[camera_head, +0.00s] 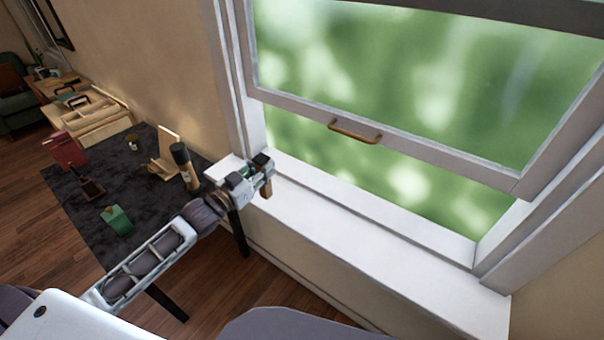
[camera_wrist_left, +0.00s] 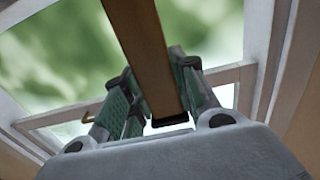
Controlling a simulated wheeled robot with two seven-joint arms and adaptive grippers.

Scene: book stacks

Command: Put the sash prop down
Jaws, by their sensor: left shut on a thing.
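The sash prop is a wooden bar (camera_wrist_left: 143,45) with a dark end, held between the green-padded fingers of my left gripper (camera_wrist_left: 155,78) in the left wrist view. In the head view my left gripper (camera_head: 260,166) is shut on it over the left end of the white window sill (camera_head: 350,225). Only a short brown piece of the prop (camera_head: 267,189) shows below the fingers; the rest is hidden. The window sash (camera_head: 430,152) is raised, with a gap beneath it. My right gripper is not in view.
The sash has a brass handle (camera_head: 354,132). The sill right of my gripper is clear.

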